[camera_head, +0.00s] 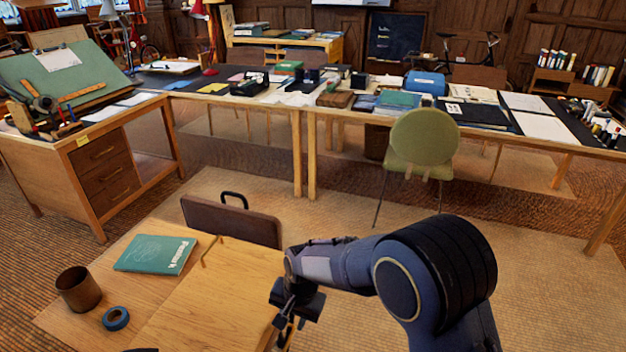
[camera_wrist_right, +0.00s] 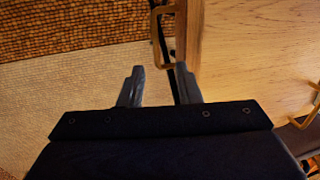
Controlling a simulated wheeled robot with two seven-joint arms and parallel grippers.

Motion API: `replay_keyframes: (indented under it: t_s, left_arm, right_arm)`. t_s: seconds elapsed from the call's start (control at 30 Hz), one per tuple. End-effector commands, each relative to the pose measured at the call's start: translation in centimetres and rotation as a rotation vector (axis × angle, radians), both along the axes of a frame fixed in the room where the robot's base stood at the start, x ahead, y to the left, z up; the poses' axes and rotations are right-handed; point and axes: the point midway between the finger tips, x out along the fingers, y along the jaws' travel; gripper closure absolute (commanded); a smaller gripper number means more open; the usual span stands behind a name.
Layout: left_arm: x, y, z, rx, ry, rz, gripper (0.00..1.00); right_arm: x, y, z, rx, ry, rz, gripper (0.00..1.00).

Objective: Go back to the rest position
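My right arm comes in from the lower right in the head view. Its gripper (camera_head: 287,322) hangs at the right edge of the near wooden table (camera_head: 215,305). In the right wrist view the two fingers of the right gripper (camera_wrist_right: 159,80) are apart, with nothing gripped between them. They point over the table's edge, with the carpet on one side and the pale wood on the other. A brass-coloured handle (camera_wrist_right: 163,38) shows just beyond the fingertips. My left gripper does not show in either view.
On the near table are a teal book (camera_head: 156,254), a brown cup (camera_head: 78,290), a blue tape roll (camera_head: 116,318) and a pencil (camera_head: 210,251). A brown briefcase (camera_head: 232,221) stands at its far edge. A green chair (camera_head: 422,146) stands beyond open carpet.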

Motion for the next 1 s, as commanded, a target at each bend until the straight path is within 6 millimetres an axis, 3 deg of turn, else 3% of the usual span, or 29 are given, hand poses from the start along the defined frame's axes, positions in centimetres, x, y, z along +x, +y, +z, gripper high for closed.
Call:
replay_keyframes:
  t_s: [0.13, 0.27, 0.4, 0.6, 0.8, 1.0]
  left_arm:
    - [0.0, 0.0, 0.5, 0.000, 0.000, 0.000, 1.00]
    - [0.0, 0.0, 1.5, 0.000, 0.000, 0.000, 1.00]
    - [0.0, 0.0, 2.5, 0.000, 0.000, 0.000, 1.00]
    - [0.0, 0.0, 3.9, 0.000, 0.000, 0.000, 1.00]
    - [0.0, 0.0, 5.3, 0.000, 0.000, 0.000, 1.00]
    - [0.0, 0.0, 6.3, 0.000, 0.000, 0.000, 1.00]
  right_arm:
    - [0.2, -2.1, 2.9, 0.037, -0.005, -0.011, 0.69]
    - [-0.4, -6.8, 8.3, 0.111, -0.022, -0.021, 0.69]
    - [-2.6, -12.9, 14.1, 0.190, -0.070, -0.017, 0.69]
    - [-8.1, -20.4, 20.1, 0.253, -0.186, 0.007, 0.69]
    - [-15.0, -25.5, 23.2, 0.239, -0.329, 0.034, 0.69]
    - [-20.2, -27.5, 23.4, 0.169, -0.434, 0.058, 0.69]
